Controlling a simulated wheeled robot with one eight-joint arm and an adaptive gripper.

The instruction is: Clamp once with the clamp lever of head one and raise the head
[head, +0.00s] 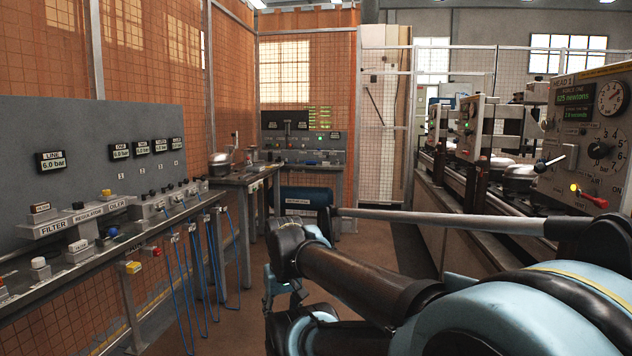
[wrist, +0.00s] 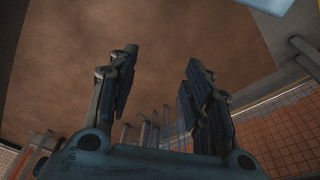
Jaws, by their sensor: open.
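The head one panel (head: 585,135) stands at the right edge of the head view, with green readouts, a round gauge and a dial. A lever with a red grip (head: 590,197) sticks out low on it, beside a small yellow light. I cannot tell which is the clamp lever. My gripper (wrist: 161,58) is open and empty in the wrist view, over bare brown floor. In the head view it is mostly hidden behind my arm, low in the middle, well away from the panel.
A grey air panel with a valve shelf (head: 110,212) and hanging blue hoses (head: 196,270) lines the left. A workbench (head: 245,175) and a blue tank (head: 306,197) stand at the back. More machine heads (head: 470,130) line the right. The floor (head: 385,250) between is clear.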

